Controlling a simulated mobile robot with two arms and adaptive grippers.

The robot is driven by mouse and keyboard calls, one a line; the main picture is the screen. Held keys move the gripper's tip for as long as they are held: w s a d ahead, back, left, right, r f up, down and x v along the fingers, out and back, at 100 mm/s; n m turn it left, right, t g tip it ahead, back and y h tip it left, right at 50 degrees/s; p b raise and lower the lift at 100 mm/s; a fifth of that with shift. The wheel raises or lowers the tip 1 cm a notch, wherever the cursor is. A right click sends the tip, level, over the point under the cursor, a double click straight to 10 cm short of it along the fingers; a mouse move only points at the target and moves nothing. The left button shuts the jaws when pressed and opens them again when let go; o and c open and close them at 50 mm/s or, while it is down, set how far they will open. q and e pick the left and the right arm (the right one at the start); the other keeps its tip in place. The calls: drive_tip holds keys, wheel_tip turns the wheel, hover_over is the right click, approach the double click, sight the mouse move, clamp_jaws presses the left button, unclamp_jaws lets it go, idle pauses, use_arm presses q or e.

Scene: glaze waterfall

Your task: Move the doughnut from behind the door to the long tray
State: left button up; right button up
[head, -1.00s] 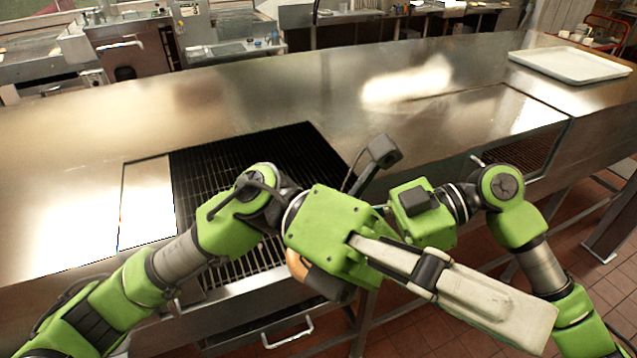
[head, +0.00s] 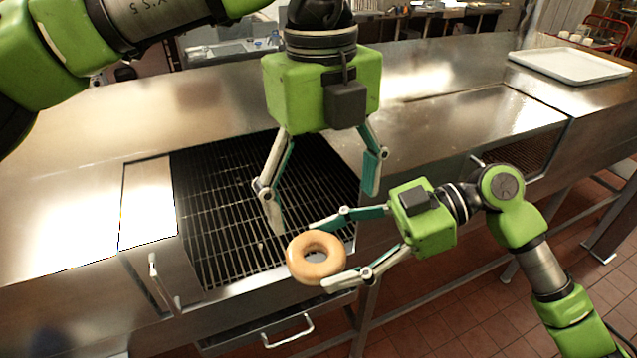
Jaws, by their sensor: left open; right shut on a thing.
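The doughnut (head: 298,268) is a tan glazed ring, held above the front edge of the counter by the grate. My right gripper (head: 323,256) is shut on it, with one finger at its upper side and one at its lower side. My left gripper (head: 321,206) is open and empty, pointing down just above the doughnut and apart from it. A pale tray (head: 570,66) lies flat and empty on the counter at the far right. A metal front panel with an upright handle (head: 155,275) shows at the lower left; I cannot tell whether it is the door.
A dark grate (head: 215,205) is set into the steel counter (head: 440,135). A drawer with a handle (head: 288,330) shows below the grate. The counter between the grate and the tray is largely clear. A second recessed grate (head: 525,150) is at right.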

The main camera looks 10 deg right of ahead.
sight(318, 250)
use_arm(q)
drive_tip(key=shift+n, duration=0.5)
drive_tip(key=f, duration=0.7)
drive_tip(key=w+f, duration=0.1)
drive_tip(key=f, duration=0.3)
drive_tip(key=shift+a, duration=0.4)
drive_tip(key=c, duration=1.2)
use_arm(e)
drive_tip(key=o, duration=1.2)
